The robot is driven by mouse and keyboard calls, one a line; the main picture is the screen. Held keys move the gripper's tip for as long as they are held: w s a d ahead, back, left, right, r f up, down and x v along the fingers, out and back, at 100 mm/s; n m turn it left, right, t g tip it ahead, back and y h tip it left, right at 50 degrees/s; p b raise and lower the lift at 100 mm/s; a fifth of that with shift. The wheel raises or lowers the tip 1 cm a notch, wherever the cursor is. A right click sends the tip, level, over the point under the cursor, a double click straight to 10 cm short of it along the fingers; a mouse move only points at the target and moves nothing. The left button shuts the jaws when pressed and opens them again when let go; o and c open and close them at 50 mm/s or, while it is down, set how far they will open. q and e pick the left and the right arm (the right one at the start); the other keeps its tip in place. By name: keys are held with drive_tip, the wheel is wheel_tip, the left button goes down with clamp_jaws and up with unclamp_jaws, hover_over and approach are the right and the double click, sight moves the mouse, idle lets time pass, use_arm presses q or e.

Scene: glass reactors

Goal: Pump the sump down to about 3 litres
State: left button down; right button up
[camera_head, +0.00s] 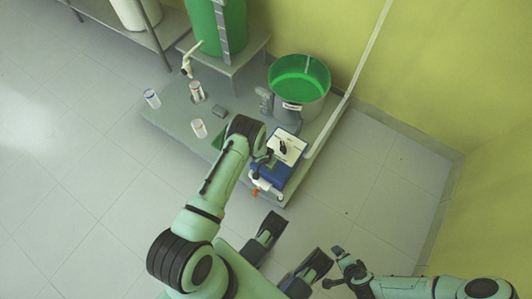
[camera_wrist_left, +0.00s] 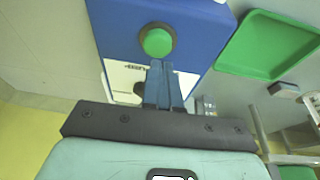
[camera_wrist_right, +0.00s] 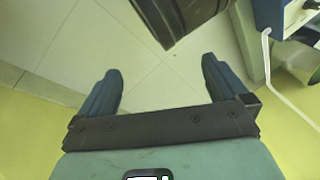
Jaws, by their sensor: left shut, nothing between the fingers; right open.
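The blue pump box (camera_head: 270,172) with a white top panel (camera_head: 291,144) stands at the front right of the grey platform. A round green button (camera_wrist_left: 157,42) in a dark ring shows on its blue face in the left wrist view. My left gripper (camera_wrist_left: 162,66) is shut and empty, its fingertips just below the button in that picture; I cannot tell whether they touch it. The sump, a round bucket (camera_head: 319,104) with green liquid (camera_head: 300,86), stands behind the box. Its litre level is not readable. My right gripper (camera_wrist_right: 160,66) is open and empty, away from the box.
A large green tank (camera_head: 204,22) stands on a raised stand behind. Several small containers (camera_head: 198,128) stand at the platform's left. A green tray (camera_wrist_left: 262,45) lies beside the box. A pale pipe (camera_head: 345,100) runs along the wall. The floor at left is clear.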

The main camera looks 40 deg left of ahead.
use_arm(q)
drive_tip(key=p+v, duration=0.3)
drive_tip(key=v, duration=0.7)
use_arm(e)
drive_tip(key=s+a+r+g, duration=0.1)
drive_tip(key=s+a+r, duration=0.1)
drive_tip(key=s+r, duration=0.2)
drive_tip(key=shift+s+a+g+y, duration=0.35)
drive_tip(key=shift+s+g+y, duration=0.05)
drive_tip(key=shift+s, duration=0.45)
use_arm(q)
drive_tip(key=shift+w, duration=0.1)
use_arm(e)
drive_tip(key=shift+r, duration=0.1)
use_arm(q)
drive_tip(key=s+d+r+n+g+h+b, duration=0.1)
drive_tip(key=s+d+r, duration=0.4)
drive_tip(key=s+d, duration=1)
drive_tip(key=shift+s+r+n+h+b, duration=0.15)
drive_tip(key=shift+s+n+h+b, duration=0.4)
drive_tip(key=shift+s+n+h, duration=0.45)
use_arm(e)
drive_tip(key=shift+t, duration=0.6)
drive_tip(key=w, duration=0.1)
drive_tip(key=w+d+f, duration=0.1)
drive_tip(key=w+f, duration=0.1)
drive_tip(key=shift+w+d+f, duration=0.2)
drive_tip(key=shift+d+f, duration=0.05)
drive_tip(key=shift+d, duration=0.05)
